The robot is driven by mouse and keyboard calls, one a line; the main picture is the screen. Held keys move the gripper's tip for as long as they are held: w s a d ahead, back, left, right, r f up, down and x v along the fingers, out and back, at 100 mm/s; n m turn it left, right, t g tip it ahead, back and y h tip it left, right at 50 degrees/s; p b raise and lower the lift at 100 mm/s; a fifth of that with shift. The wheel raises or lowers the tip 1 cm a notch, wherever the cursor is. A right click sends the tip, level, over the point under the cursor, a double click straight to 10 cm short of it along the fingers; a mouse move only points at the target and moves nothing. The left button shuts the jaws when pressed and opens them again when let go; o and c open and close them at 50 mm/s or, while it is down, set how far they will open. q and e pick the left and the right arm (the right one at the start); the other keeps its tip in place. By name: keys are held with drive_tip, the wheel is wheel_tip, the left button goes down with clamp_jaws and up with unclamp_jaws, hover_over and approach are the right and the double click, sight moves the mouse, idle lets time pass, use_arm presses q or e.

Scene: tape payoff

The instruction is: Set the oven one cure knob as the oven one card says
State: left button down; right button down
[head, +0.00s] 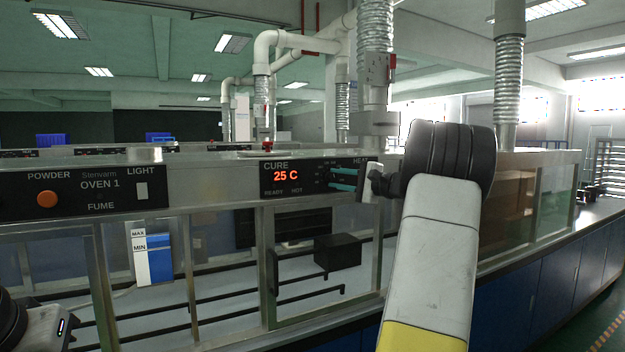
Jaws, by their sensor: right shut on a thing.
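The oven one cure panel (285,187) is a black strip with a red display (286,176) that reads 25 C, with READY and HOT below it and HEAT at its right. My right gripper (331,179) is at the right part of this panel, its teal fingers shut on the cure knob. The knob itself is hidden by the fingers, so its pointer cannot be read. I cannot make out the oven one card. Of my left arm only a part shows at the lower left corner; its fingers are out of view.
Glass panes and metal frames lie below. A blue and white level gauge (150,256) stands behind the glass. Duct pipes (375,60) rise above.

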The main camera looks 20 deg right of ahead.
drive_tip(key=m, duration=0.2)
drive_tip(key=m+t, duration=0.1)
drive_tip(key=m, duration=0.1)
drive_tip(key=m+t, duration=0.1)
drive_tip(key=m, duration=0.1)
drive_tip(key=shift+f, duration=0.4)
drive_tip(key=m+t+h, duration=0.1)
drive_tip(key=m, duration=0.2)
drive_tip(key=m+t+h, duration=0.1)
drive_tip(key=m, duration=0.3)
drive_tip(key=shift+a+f+t, duration=0.1)
drive_tip(key=shift+a+t, duration=0.05)
drive_tip(key=shift+t, duration=0.25)
drive_tip(key=shift+m, duration=0.3)
drive_tip(key=c, duration=1.1)
unclamp_jaws()
drive_tip(key=shift+h, duration=0.3)
drive_tip(key=v, duration=0.7)
drive_tip(key=shift+s+f, duration=0.1)
drive_tip(key=shift+s, duration=0.25)
